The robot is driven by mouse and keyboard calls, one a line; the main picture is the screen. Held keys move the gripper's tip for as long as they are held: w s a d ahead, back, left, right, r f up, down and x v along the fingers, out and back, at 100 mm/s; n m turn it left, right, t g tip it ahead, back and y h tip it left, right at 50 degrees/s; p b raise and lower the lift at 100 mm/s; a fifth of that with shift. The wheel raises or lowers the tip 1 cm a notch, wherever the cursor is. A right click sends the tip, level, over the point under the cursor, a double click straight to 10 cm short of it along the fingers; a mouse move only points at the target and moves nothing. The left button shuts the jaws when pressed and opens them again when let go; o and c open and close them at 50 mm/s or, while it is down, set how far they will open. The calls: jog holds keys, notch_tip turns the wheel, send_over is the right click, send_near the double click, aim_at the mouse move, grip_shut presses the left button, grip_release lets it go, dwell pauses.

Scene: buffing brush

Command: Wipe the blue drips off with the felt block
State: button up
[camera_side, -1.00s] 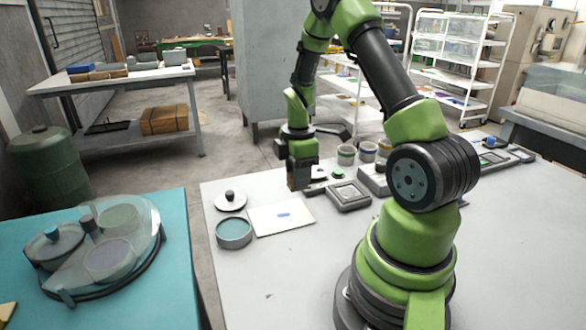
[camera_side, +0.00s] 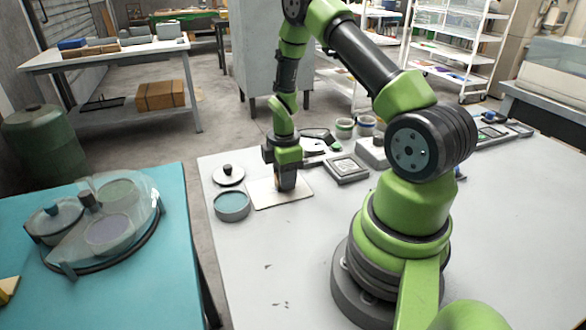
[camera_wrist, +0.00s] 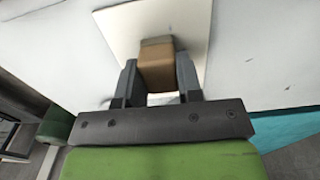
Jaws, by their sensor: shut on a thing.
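My gripper (camera_wrist: 159,86) is shut on the felt block (camera_wrist: 158,66), a tan block with a greyish lower end, seen between the fingers in the wrist view. In the side view my gripper (camera_side: 286,182) points down over the white panel (camera_side: 264,198), with the block's end at or just above its surface; I cannot tell if they touch. The panel also shows in the wrist view (camera_wrist: 122,24). The blue drips are not visible now; the gripper and block cover the middle of the panel.
A round tin with teal contents (camera_side: 232,206) stands left of the panel, with a knobbed lid (camera_side: 228,174) behind it. A grey square device (camera_side: 346,169) lies to the right, and small cups (camera_side: 344,127) stand behind.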

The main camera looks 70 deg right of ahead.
aim_at(266, 191)
jog(key=shift+w+a, duration=1.65)
jog(key=shift+w, duration=0.05)
jog(key=shift+s+d, duration=2.55)
jog(key=shift+s+d+r, duration=0.1)
jog(key=shift+r, duration=0.05)
notch_tip(266, 191, up, 8)
